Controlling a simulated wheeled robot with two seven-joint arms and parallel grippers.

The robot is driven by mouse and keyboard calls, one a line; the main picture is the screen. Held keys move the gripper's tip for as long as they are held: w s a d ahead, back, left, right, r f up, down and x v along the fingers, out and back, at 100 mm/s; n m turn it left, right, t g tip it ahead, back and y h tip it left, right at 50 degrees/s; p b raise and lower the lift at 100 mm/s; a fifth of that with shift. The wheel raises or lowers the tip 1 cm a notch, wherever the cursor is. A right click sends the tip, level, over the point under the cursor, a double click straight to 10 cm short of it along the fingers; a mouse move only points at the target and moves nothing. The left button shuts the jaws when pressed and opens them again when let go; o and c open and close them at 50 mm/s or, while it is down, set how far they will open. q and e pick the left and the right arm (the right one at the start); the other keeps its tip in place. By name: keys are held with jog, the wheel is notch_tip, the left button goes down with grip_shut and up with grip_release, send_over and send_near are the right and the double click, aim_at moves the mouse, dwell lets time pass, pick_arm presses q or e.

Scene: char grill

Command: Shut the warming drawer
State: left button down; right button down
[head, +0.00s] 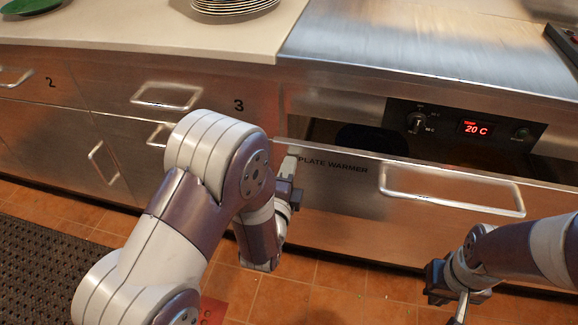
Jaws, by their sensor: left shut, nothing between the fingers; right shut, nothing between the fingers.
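The warming drawer (340,200), a steel front marked PLATE WARMER, stands partly pulled out, with a dark gap behind its top edge. Its wide bar handle (455,197) is on the right part of the front. My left gripper (291,162) is shut and empty at the left end of the drawer front, near its top edge. I cannot tell whether it touches the front. My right gripper (461,308) is shut and empty, low in front of the drawer and below the handle, apart from it.
A control panel (465,126) with knobs and a red 20 C display is above the drawer. Steel drawers with handles (167,96) are at left. Plates (235,5) are stacked on the pale counter (180,35). A dark mat (50,255) lies on the tiled floor.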

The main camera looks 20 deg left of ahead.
pick_arm(q)
jog(key=shift+w, duration=0.1)
jog(key=w, duration=0.9)
jog(key=shift+w+a, duration=0.2)
jog(key=shift+w, duration=0.2)
jog(key=shift+r, duration=0.3)
jog(key=shift+w, duration=0.1)
